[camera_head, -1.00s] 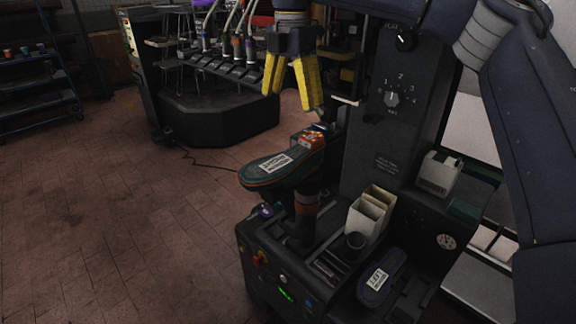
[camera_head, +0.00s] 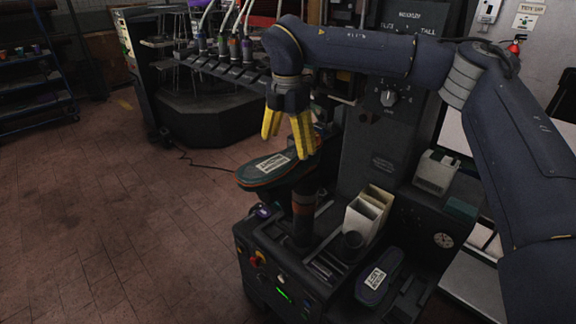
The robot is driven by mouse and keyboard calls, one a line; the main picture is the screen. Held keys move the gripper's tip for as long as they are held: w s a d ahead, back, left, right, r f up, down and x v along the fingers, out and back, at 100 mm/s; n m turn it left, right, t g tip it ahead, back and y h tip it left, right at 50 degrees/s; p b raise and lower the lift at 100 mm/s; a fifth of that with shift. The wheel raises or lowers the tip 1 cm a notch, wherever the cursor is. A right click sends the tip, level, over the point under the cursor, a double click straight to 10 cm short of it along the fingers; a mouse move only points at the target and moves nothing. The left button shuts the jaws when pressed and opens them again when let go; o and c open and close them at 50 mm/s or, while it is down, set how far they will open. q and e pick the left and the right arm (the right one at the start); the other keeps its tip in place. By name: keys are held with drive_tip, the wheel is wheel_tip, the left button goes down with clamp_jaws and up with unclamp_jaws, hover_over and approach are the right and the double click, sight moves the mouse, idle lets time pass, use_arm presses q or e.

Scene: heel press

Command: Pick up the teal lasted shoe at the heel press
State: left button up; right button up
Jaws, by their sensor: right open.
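The teal lasted shoe (camera_head: 262,172) sits sole up on the heel press (camera_head: 375,150), with its toe pointing left. A white label shows on its sole. My right gripper (camera_head: 287,148) comes down from above with its yellow fingers spread apart and empty. In the picture its fingertips overlap the heel half of the shoe and hide part of the heel end. I cannot tell whether the fingers touch the shoe. My left gripper is not in view.
Cream bins (camera_head: 369,212) and a dark labelled sole-shaped piece (camera_head: 378,279) stand on the machine's front right. A control panel with buttons (camera_head: 257,258) is at the front.

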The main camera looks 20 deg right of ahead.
sight(289, 155)
drive_tip(key=shift+d+f, duration=0.15)
drive_tip(key=shift+f, duration=2.35)
drive_tip(key=c, duration=1.6)
drive_tip(key=shift+r, duration=0.1)
drive_tip(key=shift+c, duration=0.7)
drive_tip(key=shift+r, duration=0.1)
